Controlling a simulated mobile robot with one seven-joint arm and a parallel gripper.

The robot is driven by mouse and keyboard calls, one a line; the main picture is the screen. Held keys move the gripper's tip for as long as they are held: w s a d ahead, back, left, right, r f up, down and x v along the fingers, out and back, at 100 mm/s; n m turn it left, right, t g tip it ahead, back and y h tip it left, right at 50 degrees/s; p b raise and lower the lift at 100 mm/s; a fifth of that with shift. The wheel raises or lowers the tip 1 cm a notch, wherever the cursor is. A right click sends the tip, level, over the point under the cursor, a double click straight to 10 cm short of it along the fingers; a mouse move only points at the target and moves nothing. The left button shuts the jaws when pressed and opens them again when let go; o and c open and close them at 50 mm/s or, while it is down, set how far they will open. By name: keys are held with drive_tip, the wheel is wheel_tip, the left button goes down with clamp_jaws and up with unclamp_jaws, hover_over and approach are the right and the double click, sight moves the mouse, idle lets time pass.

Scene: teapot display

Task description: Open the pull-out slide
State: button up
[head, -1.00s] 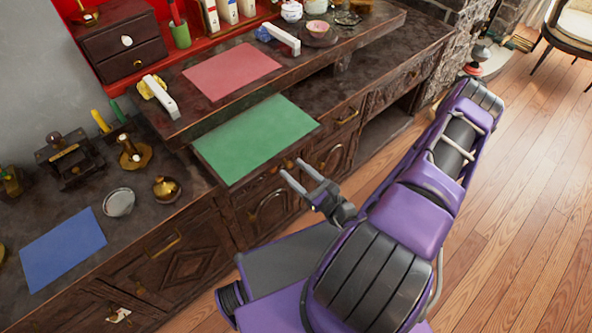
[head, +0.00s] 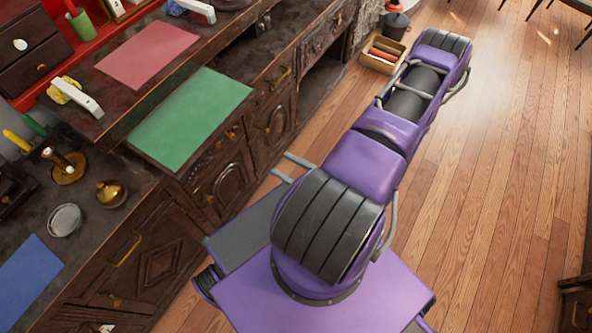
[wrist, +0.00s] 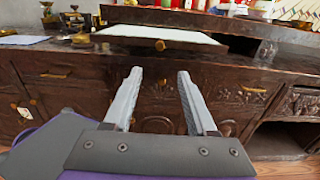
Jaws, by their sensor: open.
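The pull-out slide (wrist: 122,40) is a thin dark wooden board with a small brass knob (wrist: 160,45) at the middle of its front edge. In the head view, the slide appears to be the board under the green sheet (head: 190,118), below the raised shelf. My gripper (wrist: 160,72) is open and empty, its two fingers pointing toward the cabinet. In the wrist view the knob shows above and beyond the fingertips, between them and apart from them.
The dark cabinet (head: 150,265) has carved doors and brass handles below the slide. A red sheet (head: 147,54) lies on the raised shelf, a blue sheet (head: 28,268) on the left counter. A basket (head: 383,54) stands on the floor.

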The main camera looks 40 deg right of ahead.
drive_tip(key=shift+v, duration=1.35)
drive_tip(key=shift+w, duration=0.1)
